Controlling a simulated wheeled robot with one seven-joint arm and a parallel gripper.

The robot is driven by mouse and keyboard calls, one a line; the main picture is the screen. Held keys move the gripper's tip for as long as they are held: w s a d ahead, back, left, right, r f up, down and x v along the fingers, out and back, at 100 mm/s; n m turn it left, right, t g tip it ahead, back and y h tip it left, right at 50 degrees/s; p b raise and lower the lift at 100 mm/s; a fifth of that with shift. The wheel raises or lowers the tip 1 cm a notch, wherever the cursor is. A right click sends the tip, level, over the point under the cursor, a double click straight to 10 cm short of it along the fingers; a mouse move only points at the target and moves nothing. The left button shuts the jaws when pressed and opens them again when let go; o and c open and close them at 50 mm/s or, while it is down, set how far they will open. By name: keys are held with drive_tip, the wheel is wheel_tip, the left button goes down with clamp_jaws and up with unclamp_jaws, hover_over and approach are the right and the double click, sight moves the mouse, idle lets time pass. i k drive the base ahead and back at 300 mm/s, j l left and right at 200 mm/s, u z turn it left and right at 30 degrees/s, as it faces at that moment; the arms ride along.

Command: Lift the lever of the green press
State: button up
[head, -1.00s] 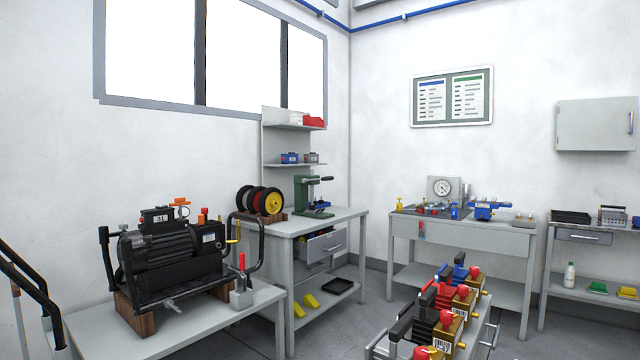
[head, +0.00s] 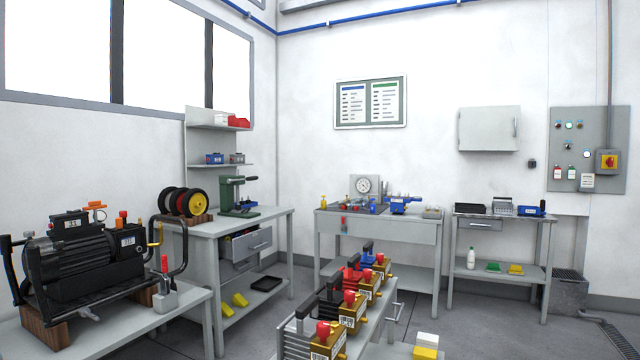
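The green press (head: 229,196) stands upright on the grey workbench (head: 262,219) at the left of the room, near the corner. Its lever (head: 246,179) has a dark handle that sticks out to the right at the top, about level. A small blue part (head: 244,206) sits at the press, low on its right side. My gripper does not show in the head view, and nothing is seen touching the press.
Wheels (head: 184,202) stand on the bench left of the press. A drawer (head: 250,243) below is open. A table with a black machine (head: 95,255) is at front left. A cart with brass pumps (head: 350,315) fills the front middle. Grey floor (head: 290,283) shows between.

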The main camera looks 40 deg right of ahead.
sight(251, 178)
drive_tip(key=z, duration=1.2)
drive_tip(key=u, duration=1.95)
drive_tip(key=z, duration=1)
drive_tip(key=l+z, duration=0.25)
drive_tip(key=z, duration=0.25)
drive_tip(key=k+l+z, duration=0.1)
drive_tip(key=l+z, duration=0.2)
drive_tip(key=z, duration=0.15)
drive_tip(key=l+z, duration=0.25)
drive_tip(key=z, duration=0.25)
drive_tip(key=i+l+z, duration=0.1)
drive_tip(key=z, duration=0.4)
drive_tip(key=i+l+z, duration=0.35)
drive_tip(key=l+z, duration=0.15)
drive_tip(key=i+l+z, duration=0.45)
drive_tip(key=i+l+u, duration=0.15)
drive_tip(key=i, duration=0.25)
drive_tip(key=i+l+u, duration=0.1)
drive_tip(key=i+l, duration=0.2)
drive_tip(key=i, duration=0.15)
drive_tip(key=i+j+u, duration=0.1)
drive_tip(key=i, duration=1.3)
